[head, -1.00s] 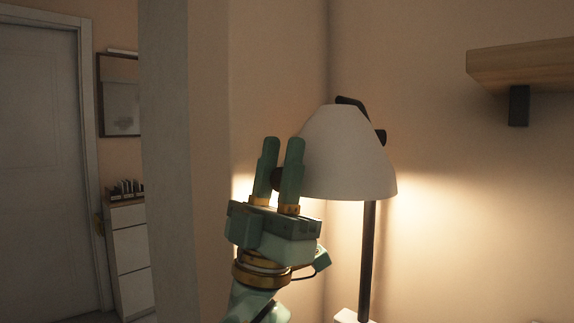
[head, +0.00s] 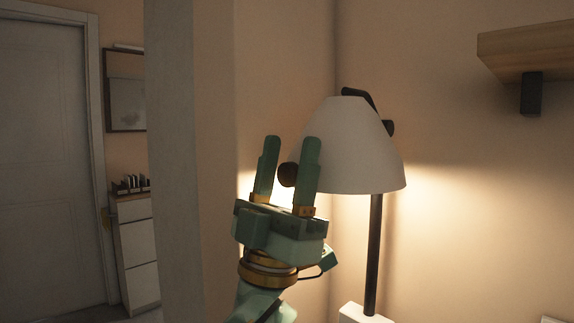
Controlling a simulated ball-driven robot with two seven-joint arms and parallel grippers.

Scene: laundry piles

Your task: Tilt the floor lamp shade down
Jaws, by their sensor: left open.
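The floor lamp has a white cone-shaped shade (head: 355,150), lit and opening downward, on a dark pole (head: 374,255). A dark round knob (head: 287,174) shows at the shade's left side, between my left gripper's fingers in the picture. My left gripper (head: 288,150) is open and points up. Its right finger overlaps the shade's left edge. I cannot tell whether either finger touches the knob or the shade. My right gripper is not in view.
A wooden shelf (head: 530,52) with a dark bracket sticks out from the wall at upper right. A grey wall edge (head: 172,160) stands left of my gripper. Behind it are a door (head: 45,160) and a white drawer cabinet (head: 138,250).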

